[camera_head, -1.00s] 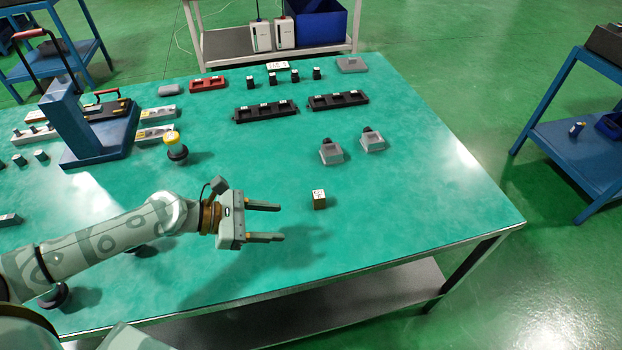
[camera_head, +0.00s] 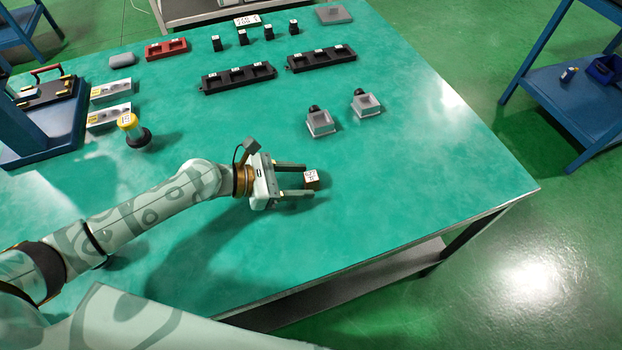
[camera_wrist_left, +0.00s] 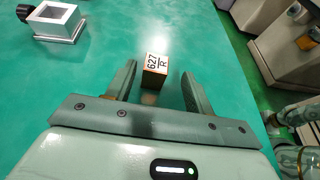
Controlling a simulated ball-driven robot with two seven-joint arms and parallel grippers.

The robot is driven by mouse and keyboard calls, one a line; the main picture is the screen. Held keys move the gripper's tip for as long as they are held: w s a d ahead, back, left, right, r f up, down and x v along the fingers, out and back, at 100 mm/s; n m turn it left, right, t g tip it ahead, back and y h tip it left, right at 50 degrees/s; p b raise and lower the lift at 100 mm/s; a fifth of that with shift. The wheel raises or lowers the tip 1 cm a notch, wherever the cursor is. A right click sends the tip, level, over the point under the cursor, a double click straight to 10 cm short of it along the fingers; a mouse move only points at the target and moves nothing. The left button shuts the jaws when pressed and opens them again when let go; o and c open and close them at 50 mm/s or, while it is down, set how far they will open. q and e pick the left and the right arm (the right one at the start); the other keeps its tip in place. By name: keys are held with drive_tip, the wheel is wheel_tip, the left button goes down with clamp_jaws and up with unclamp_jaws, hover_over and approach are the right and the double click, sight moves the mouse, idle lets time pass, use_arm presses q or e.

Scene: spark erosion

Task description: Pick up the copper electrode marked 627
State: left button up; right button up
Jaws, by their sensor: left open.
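The copper electrode (camera_head: 311,181) is a small block with copper-coloured sides and a white top label. It stands on the green table (camera_head: 400,210). In the left wrist view the electrode (camera_wrist_left: 156,66) shows the marking 627 and an R. My left gripper (camera_head: 309,180) is open and low over the table. Its two fingers point at the electrode, which sits at or just beyond the fingertips, roughly between them in the wrist view. I cannot tell whether a finger touches it. My right gripper is not in view.
Two grey square holders (camera_head: 320,123) (camera_head: 367,104) stand behind the electrode. Two black trays (camera_head: 238,78) (camera_head: 321,58), small black blocks (camera_head: 242,38) and a red tray (camera_head: 166,49) lie farther back. A yellow-topped knob (camera_head: 132,128) stands to the left. The table right of the electrode is clear.

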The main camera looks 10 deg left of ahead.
sight(318, 179)
use_arm(q)
drive_tip(key=x, duration=0.1)
drive_tip(key=b+x, duration=0.1)
drive_tip(key=x, duration=0.1)
drive_tip(key=b+x, duration=0.1)
drive_tip(key=x, duration=0.1)
drive_tip(key=shift+w+a+f, duration=0.1)
drive_tip(key=shift+w+f, duration=0.25)
drive_tip(key=shift+r, duration=0.1)
clamp_jaws()
